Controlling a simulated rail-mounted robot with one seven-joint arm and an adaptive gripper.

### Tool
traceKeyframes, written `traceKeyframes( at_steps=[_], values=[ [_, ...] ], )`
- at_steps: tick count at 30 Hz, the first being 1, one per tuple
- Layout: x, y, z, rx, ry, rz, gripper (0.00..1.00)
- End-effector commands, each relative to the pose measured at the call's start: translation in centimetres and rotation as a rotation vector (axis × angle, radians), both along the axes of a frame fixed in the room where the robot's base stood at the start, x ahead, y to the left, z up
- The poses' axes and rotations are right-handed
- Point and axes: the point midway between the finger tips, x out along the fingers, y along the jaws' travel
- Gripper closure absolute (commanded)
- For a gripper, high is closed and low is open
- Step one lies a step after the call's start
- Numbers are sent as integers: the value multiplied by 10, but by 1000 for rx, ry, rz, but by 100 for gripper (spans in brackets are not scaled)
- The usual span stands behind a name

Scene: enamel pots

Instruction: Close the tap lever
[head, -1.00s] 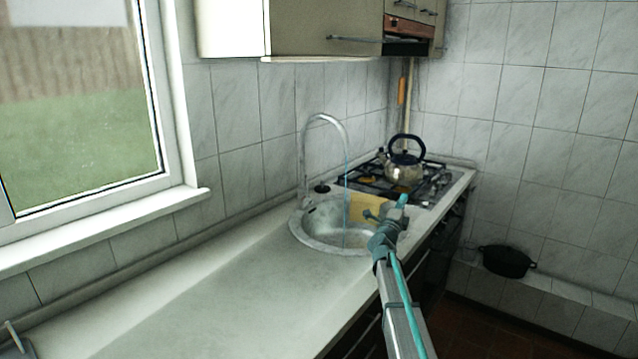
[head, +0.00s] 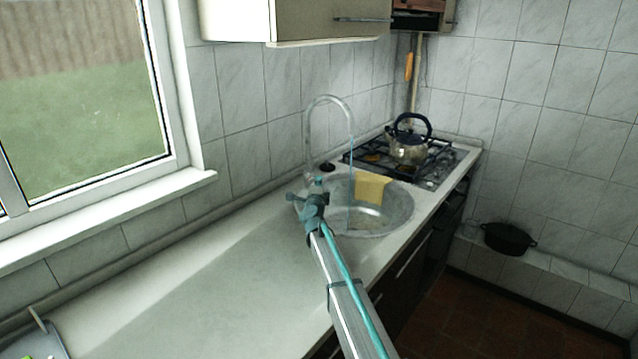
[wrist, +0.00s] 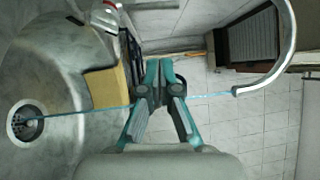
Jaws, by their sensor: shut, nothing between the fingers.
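The chrome tap (head: 330,99) arches over the round steel sink (head: 398,218). A thin blue stream of water (head: 351,170) runs from its spout into the bowl. The tap spout also shows in the wrist view (wrist: 286,52), with the stream reaching the drain (wrist: 24,123). I cannot make out the lever clearly; the tap's base is partly hidden by my gripper. My gripper (head: 293,197) is at the near left rim of the sink, in front of the tap's base. Its fingers (wrist: 160,82) are shut and empty. I cannot tell whether it touches the tap.
A small dark object (head: 327,168) lies behind the sink. A kettle (head: 408,146) stands on the gas hob (head: 440,166). The counter (head: 200,280) left of the sink is mostly clear. A black pot (head: 508,238) sits on a low ledge.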

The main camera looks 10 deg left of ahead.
Motion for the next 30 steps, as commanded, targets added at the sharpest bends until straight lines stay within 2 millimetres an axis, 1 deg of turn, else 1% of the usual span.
traceKeyframes(
  at_steps=[1,11,12,15,19,30],
  values=[
    [13,1,2,0,0,-1,100],
    [77,3,10,0,0,0,100],
    [81,8,11,0,0,1,100],
    [90,20,13,0,0,1,100],
    [97,27,13,0,0,-1,100],
    [99,31,12,0,0,-1,100]
  ],
)
